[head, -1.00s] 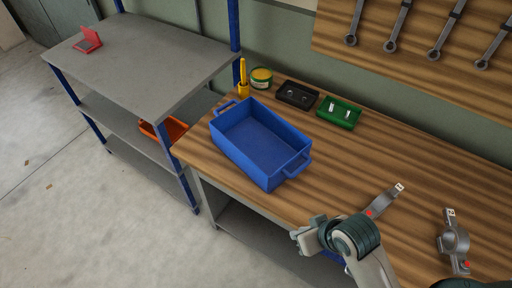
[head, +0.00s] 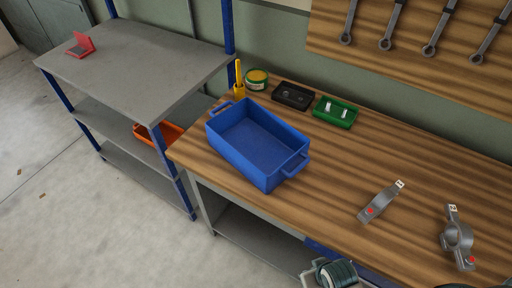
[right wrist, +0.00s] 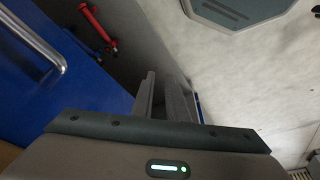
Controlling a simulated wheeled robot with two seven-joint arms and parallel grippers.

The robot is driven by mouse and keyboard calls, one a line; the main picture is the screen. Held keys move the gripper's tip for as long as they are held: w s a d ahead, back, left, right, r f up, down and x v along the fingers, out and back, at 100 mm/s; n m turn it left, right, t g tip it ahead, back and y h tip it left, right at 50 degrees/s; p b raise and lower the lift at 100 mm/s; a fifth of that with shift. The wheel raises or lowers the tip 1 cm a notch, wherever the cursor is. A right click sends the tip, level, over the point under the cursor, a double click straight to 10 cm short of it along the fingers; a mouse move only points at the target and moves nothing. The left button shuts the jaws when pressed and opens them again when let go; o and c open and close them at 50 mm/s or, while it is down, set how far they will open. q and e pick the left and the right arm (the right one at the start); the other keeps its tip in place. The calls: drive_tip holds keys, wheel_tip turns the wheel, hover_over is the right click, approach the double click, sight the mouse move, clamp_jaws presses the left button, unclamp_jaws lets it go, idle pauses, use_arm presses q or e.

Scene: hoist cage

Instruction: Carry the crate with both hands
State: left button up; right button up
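The blue crate (head: 268,178) stands upright on the wooden workbench near its left end. It is open-topped, looks empty inside, and has a handle at each short end, one at the far left and one at the near right. Neither gripper touches it. In the right wrist view my right gripper (right wrist: 165,78) shows two fingers with a narrow gap and nothing between them; it is low, beside a blue panel with a metal handle. A part of one of my arms shows at the bottom edge of the head view. My left gripper is not identifiable.
A grey shelf unit (head: 140,62) stands left, with a red object on top and an orange bin (head: 158,134) below.

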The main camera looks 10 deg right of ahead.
drive_tip(key=s+d+f+g+b, duration=0.15)
drive_tip(key=s+f, duration=0.25)
drive_tip(key=f, duration=0.9)
drive_tip(key=s+f+b, duration=0.3)
drive_tip(key=s+f, duration=0.2)
drive_tip(key=f, duration=0.8)
drive_tip(key=s+d+f+b, duration=0.3)
drive_tip(key=s+f, duration=0.9)
drive_tip(key=s, duration=0.2)
drive_tip(key=shift+f+g+h, duration=0.15)
drive_tip(key=shift+g+h, duration=0.15)
drive_tip(key=shift+g, duration=0.05)
drive_tip(key=shift+s, duration=0.15)
